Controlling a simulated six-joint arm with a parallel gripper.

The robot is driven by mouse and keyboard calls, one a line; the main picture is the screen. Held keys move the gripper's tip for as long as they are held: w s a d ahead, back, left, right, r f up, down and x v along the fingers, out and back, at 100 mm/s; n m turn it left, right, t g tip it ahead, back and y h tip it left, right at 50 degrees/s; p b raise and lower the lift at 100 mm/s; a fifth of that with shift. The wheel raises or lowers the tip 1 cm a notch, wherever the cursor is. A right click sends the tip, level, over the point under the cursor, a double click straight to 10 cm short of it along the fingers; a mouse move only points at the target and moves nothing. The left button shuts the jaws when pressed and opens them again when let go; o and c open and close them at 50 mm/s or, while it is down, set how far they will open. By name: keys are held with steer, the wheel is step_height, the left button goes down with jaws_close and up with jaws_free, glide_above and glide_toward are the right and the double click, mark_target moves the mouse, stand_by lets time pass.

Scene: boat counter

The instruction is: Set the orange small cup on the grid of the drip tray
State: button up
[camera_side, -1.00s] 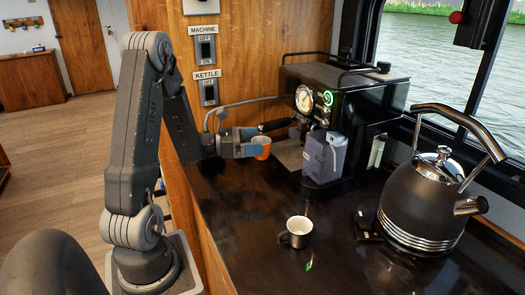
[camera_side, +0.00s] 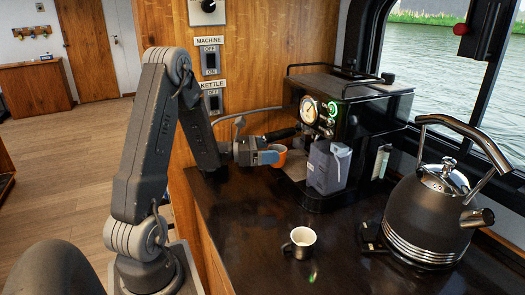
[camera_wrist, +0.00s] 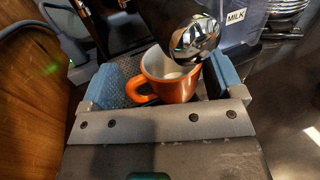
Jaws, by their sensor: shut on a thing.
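The orange small cup (camera_side: 280,157) is held at the front of the coffee machine, in line with the left part of the drip tray (camera_side: 297,170). My gripper (camera_side: 268,157) is shut on the cup, with its blue fingers on either side. In the wrist view the cup (camera_wrist: 175,88) stands open side up between the fingers, its handle toward the left. A black handle with a shiny round end hangs over its far rim and hides part of it. The tray's grid is mostly hidden behind the milk carton and cup; I cannot tell whether the cup touches it.
A milk carton (camera_side: 328,167) stands in front of the machine (camera_side: 360,110), right of the cup. The black portafilter handle (camera_side: 281,134) juts out above the cup. A metal mug (camera_side: 300,242) stands on the counter, and a kettle (camera_side: 430,215) is at right.

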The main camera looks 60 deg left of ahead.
mark_target(283, 148)
steer(key=shift+w+f, duration=0.15)
steer(key=shift+w, duration=1)
steer(key=shift+w+f, duration=0.15)
steer(key=shift+w, duration=4.1)
steer(key=shift+f, duration=0.45)
steer(key=o, duration=0.7)
